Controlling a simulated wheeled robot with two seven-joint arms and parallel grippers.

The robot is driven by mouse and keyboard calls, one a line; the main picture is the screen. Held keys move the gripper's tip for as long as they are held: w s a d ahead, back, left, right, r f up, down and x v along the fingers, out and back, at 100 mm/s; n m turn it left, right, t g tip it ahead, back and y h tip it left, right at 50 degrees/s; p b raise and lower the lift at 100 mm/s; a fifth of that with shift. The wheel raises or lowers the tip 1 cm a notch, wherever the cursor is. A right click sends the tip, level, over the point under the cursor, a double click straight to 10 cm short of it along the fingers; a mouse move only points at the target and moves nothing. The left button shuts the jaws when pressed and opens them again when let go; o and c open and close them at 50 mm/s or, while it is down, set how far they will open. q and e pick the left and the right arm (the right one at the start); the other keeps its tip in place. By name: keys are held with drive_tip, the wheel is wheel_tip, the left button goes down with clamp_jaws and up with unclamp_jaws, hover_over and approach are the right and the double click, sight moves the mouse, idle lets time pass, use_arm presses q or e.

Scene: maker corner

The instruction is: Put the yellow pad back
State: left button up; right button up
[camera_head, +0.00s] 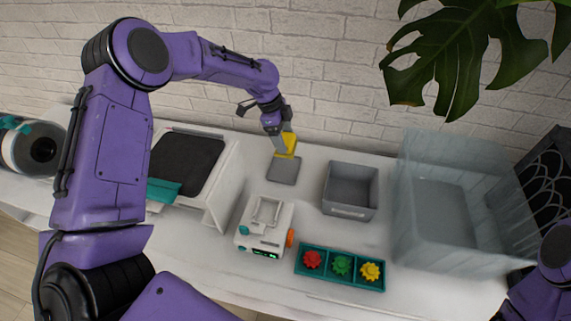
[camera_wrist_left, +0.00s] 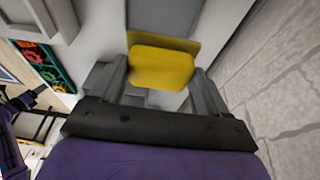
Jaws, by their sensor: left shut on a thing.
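The yellow pad (camera_head: 287,146) is at the back of the white worktop, near the brick wall. My left gripper (camera_head: 283,143) is shut on it, and the pad stands up between the fingers. In the left wrist view the yellow pad (camera_wrist_left: 162,68) sits between the two grey fingers of the left gripper (camera_wrist_left: 160,80). A flat grey square plate (camera_head: 284,170) lies just in front of and below the pad. I cannot tell whether the pad touches the plate. Part of my right arm shows at the right edge; its gripper is out of view.
A grey open bin (camera_head: 350,190) and a large clear bin (camera_head: 455,200) stand to the right. A small white device (camera_head: 265,228) and a teal tray (camera_head: 341,267) with red, green and yellow gears are in front. A white machine (camera_head: 222,180) stands left. Leaves hang top right.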

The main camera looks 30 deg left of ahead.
use_arm(q)
drive_tip(key=f, duration=0.1)
drive_tip(key=s+f+p, duration=0.1)
drive_tip(key=f, duration=0.1)
drive_tip(key=f+p, duration=0.1)
drive_tip(key=f, duration=0.5)
drive_tip(key=shift+w+f, duration=0.1)
drive_tip(key=shift+w, duration=0.1)
drive_tip(key=shift+s, duration=0.1)
drive_tip(key=o, duration=0.9)
drive_tip(key=shift+f, duration=0.1)
drive_tip(key=shift+r, duration=0.35)
drive_tip(key=shift+b+v, duration=1.5)
drive_tip(key=shift+v, duration=4.35)
